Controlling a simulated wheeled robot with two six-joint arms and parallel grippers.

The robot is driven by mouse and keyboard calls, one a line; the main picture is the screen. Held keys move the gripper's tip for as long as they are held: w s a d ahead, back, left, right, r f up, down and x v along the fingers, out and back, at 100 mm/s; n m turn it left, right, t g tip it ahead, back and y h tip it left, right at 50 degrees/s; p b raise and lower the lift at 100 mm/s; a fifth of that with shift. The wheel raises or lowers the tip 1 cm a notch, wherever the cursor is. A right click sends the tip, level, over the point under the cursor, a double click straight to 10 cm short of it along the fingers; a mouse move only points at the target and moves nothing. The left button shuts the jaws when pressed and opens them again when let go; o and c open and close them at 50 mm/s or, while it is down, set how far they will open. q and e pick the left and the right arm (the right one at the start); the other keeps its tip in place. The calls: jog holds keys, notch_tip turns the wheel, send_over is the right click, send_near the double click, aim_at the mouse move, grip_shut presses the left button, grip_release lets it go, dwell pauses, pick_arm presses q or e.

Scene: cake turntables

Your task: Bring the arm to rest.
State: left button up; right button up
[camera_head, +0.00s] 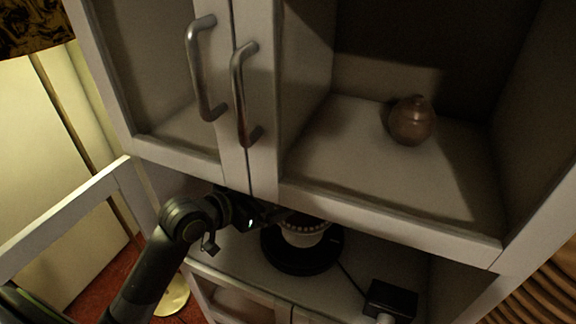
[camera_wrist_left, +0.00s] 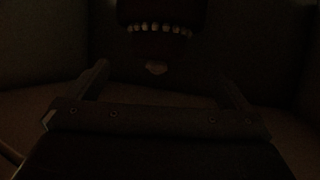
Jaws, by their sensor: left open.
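My left arm comes in from the left in the head view. Its gripper (camera_head: 270,214) is at the opening under the upper cabinet, close to the cake, and is partly hidden by the cabinet's lower edge. A black round turntable (camera_head: 300,262) stands on the lower shelf with a pale cake (camera_head: 304,238) ringed by beads on it. In the dark left wrist view, the open fingers of my left gripper (camera_wrist_left: 166,80) are spread with nothing between them that I can make out. The beaded cake edge (camera_wrist_left: 160,28) shows ahead of them. My right gripper is not in view.
The upper cabinet with two metal handles (camera_head: 206,70) overhangs the shelf close above my gripper. A brown lidded pot (camera_head: 411,121) sits behind its right pane. A black box (camera_head: 390,299) with a cable lies right of the turntable. An open white door frame (camera_head: 70,208) is at left.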

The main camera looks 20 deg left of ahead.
pick_arm(q)
jog(key=s+a+f+n+g+y, duration=0.25)
jog(key=s+f, duration=0.35)
jog(key=s, duration=0.3)
jog(key=s+a+f+n+g+y, duration=0.1)
jog(key=s+a+f+g+y, duration=0.15)
jog(key=s+f, duration=0.5)
jog(key=s+a+f+n+g+y, duration=0.2)
jog(key=s+f+g, duration=0.2)
jog(key=s, duration=0.7)
notch_tip(320, 180, down, 26)
jog(key=a+f+b, duration=0.1)
jog(key=a+b, duration=0.1)
jog(key=s+d+f+g, duration=0.1)
jog(key=s+f+g, duration=0.1)
jog(key=s+f, duration=1.2)
notch_tip(320, 180, down, 2)
jog(key=shift+d+f+h+b, duration=0.2)
jog(key=shift+f+h+b, duration=0.1)
jog(key=shift+b, duration=0.1)
